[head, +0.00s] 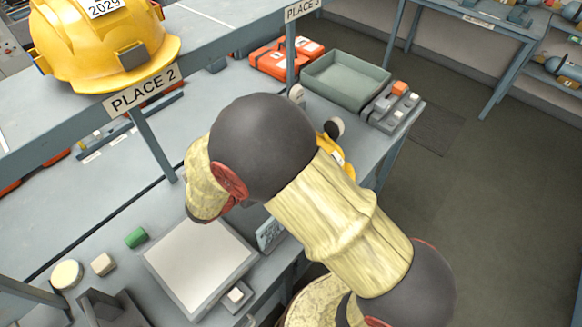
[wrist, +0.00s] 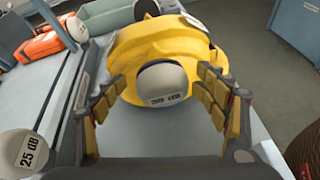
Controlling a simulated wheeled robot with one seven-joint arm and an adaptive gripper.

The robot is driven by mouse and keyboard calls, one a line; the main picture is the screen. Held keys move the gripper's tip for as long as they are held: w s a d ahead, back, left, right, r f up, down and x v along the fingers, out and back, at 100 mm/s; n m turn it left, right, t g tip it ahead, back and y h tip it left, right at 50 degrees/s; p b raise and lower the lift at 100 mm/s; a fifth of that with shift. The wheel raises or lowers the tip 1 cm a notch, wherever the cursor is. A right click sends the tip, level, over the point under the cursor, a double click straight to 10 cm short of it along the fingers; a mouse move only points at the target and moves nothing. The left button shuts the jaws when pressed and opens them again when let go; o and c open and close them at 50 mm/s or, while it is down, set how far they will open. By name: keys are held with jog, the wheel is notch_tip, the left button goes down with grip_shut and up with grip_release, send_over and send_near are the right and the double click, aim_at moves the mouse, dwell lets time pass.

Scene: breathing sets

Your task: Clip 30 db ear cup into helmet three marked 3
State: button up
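A yellow helmet (wrist: 170,50) lies ahead of my gripper in the wrist view. In the head view only a part of this helmet (head: 347,172) shows behind my arm. A pale grey ear cup (wrist: 163,82) with small, unreadable print is at the helmet's near side, between my fingers. I cannot tell if it is clipped in. My gripper (wrist: 165,98) is open, with gaps between its yellow pads and the cup on both sides. In the head view my arm hides my gripper. No mark 3 shows on the helmet; a "PLACE 3" sign (head: 303,9) stands behind.
An ear cup marked 25 dB (wrist: 25,152) is at the wrist view's lower left. An orange case (head: 285,57), a grey-green tray (head: 345,80) and a grey block unit (head: 392,108) stand behind. Another yellow helmet (head: 95,45) is by the "PLACE 2" sign (head: 142,92). A pale plate (head: 200,265) lies in front.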

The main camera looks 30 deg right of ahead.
jog(key=v, duration=0.3)
jog(key=shift+s+a+r, duration=0.1)
jog(key=shift+a+r, duration=0.05)
jog(key=shift+a, duration=0.15)
dwell(0.3)
jog(key=s+r+m+t+y, duration=0.1)
jog(key=s+r+m+y, duration=1.1)
jog(key=s+r+m, duration=0.5)
notch_tip(320, 180, up, 2)
jog(key=m, duration=0.2)
jog(key=shift+s+m, duration=0.4)
jog(key=shift+d+r, duration=0.1)
jog(key=shift+c, duration=0.5)
